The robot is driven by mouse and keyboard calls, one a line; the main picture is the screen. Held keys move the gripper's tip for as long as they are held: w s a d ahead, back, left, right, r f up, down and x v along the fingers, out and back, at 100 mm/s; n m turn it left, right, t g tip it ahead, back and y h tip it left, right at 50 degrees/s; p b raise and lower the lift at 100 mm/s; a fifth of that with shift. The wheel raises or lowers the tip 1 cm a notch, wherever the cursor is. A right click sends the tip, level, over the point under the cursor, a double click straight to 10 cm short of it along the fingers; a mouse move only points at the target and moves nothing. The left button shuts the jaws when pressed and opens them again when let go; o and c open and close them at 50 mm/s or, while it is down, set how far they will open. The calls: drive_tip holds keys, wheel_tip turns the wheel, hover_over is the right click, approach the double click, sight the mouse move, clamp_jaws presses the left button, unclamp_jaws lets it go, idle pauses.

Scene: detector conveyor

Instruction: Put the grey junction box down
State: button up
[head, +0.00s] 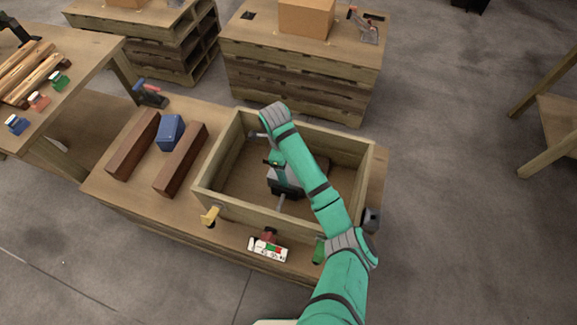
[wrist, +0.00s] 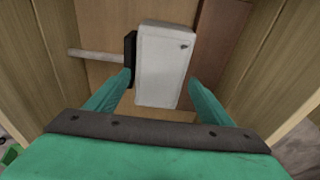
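The grey junction box (wrist: 163,65) is a pale grey block with a dark strip on its left side in the wrist view. A pale rod (wrist: 95,55) runs left from near that strip. My gripper (wrist: 160,78) has one finger at each side of the box and appears shut on it. In the head view the box (head: 284,180) is inside the walls of an open wooden crate (head: 290,222), partly hidden by my arm. I cannot tell whether it touches the crate floor.
The crate stands on a wooden table (head: 110,185). Left of it, a blue box (head: 170,132) sits between two brown beams (head: 132,145). A yellow clamp (head: 210,215) and a small labelled device (head: 267,246) are along the front. A brown board (wrist: 217,45) lies inside the crate.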

drive_tip(key=shift+o, duration=0.7)
drive_tip(key=shift+r, duration=0.5)
wheel_tip(320, 180, up, 12)
drive_tip(key=a, duration=0.1)
drive_tip(key=shift+w+a, duration=0.25)
drive_tip(key=shift+a, duration=0.1)
drive_tip(key=shift+w, duration=0.1)
